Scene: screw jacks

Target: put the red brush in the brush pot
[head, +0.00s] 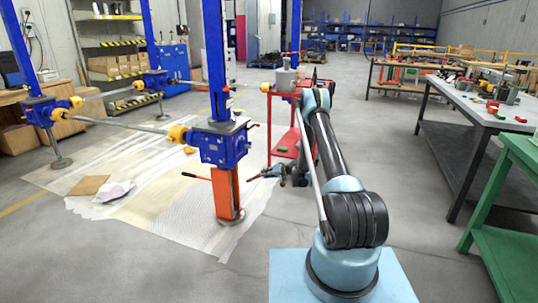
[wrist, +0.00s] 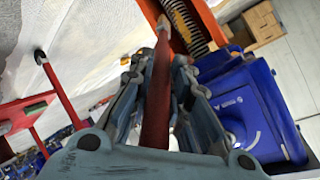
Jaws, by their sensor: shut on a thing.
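The red brush (wrist: 158,92) is held between the fingers of my gripper (wrist: 158,85) in the wrist view. Its long red handle runs up the picture, and its paler end points toward the orange jack part. In the head view my gripper (head: 272,173) is low, just right of the orange jack column and in front of the red trolley. A grey cylindrical vessel (head: 286,79) stands on top of the red trolley, above my gripper in the picture; I cannot tell for sure whether it is the brush pot.
A blue screw jack (head: 222,143) on an orange column (head: 227,192) stands close left of my gripper. The red trolley (head: 285,146) is behind it. A grey workbench (head: 480,111) with loose tools and a green table (head: 515,165) are at right. The floor between is clear.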

